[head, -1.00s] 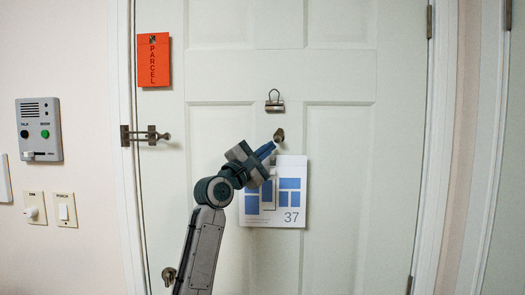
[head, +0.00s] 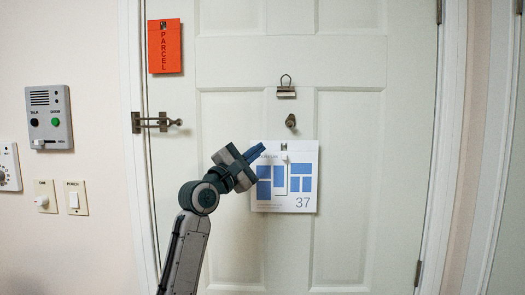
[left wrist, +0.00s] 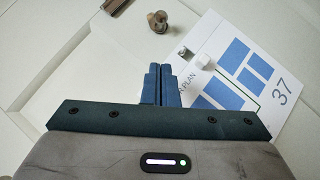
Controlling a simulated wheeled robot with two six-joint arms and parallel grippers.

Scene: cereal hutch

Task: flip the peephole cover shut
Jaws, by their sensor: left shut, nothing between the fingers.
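The brass peephole fitting (head: 290,120) sits on the white door, below a metal clip and just above a floor-plan sheet. It also shows at the top of the left wrist view (left wrist: 157,22). It is too small to tell clearly how its cover stands. My left gripper (head: 260,150) is shut and empty. Its blue fingertips are below and left of the peephole, apart from it, at the sheet's upper left corner. In the left wrist view the closed fingers (left wrist: 160,68) point up toward the peephole with a gap between. My right gripper is not in view.
The floor-plan sheet (head: 308,203) marked 37 hangs under the peephole. A metal clip (head: 286,92) is above it. An orange parcel card (head: 164,52) and a door latch (head: 155,123) are at the left. An intercom (head: 49,118) and switches (head: 75,198) are on the wall.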

